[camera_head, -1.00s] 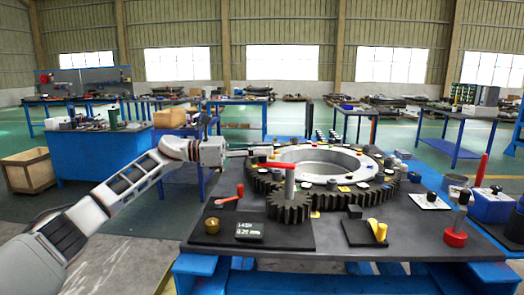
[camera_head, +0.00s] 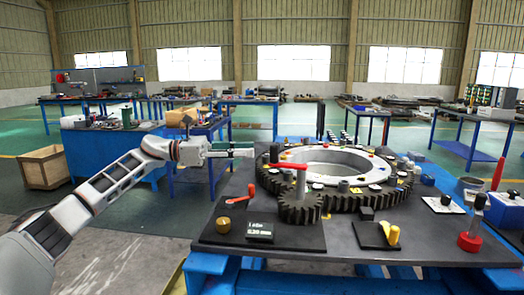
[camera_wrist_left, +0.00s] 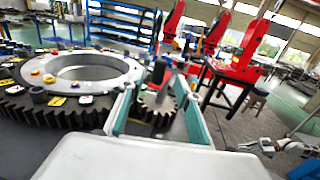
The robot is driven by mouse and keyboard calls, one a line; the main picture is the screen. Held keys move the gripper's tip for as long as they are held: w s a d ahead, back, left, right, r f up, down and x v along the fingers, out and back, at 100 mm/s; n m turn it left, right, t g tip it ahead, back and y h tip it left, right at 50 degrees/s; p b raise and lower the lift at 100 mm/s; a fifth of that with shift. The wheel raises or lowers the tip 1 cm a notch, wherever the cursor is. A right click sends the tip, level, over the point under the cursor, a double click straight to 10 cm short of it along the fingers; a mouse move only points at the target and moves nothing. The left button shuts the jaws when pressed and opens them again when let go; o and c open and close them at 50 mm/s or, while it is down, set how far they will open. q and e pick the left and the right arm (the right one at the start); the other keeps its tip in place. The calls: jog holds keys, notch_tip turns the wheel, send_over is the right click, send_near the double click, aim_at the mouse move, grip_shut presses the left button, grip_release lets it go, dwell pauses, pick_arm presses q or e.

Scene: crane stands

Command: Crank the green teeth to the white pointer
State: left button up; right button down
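The large dark gear ring (camera_head: 352,203) lies on the dark bench top, and its toothed edge meets a small upright-shafted pinion (camera_head: 300,210). A red crank handle (camera_head: 287,165) sits on the pinion's grey post. I cannot make out green teeth or a white pointer. My left gripper (camera_head: 248,149) is left of and behind the crank handle, apart from it. In the left wrist view its two teal fingers (camera_wrist_left: 157,112) are spread and empty, with the pinion (camera_wrist_left: 157,108) showing between them further off. A pale arm at the lower right there may be my right gripper (camera_wrist_left: 262,147); its fingers are unclear.
A small display block (camera_head: 260,231), a brass knob (camera_head: 223,225) and a red lever (camera_head: 246,193) stand at the bench's front left. A yellow piece (camera_head: 393,235) and a red-based post (camera_head: 471,242) stand further right. Small blocks lie on the ring.

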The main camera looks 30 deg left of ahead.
pick_arm(q)
jog(key=v, duration=0.3)
jog(key=shift+s+a, duration=0.1)
jog(key=shift+a, duration=0.1)
dwell(0.5)
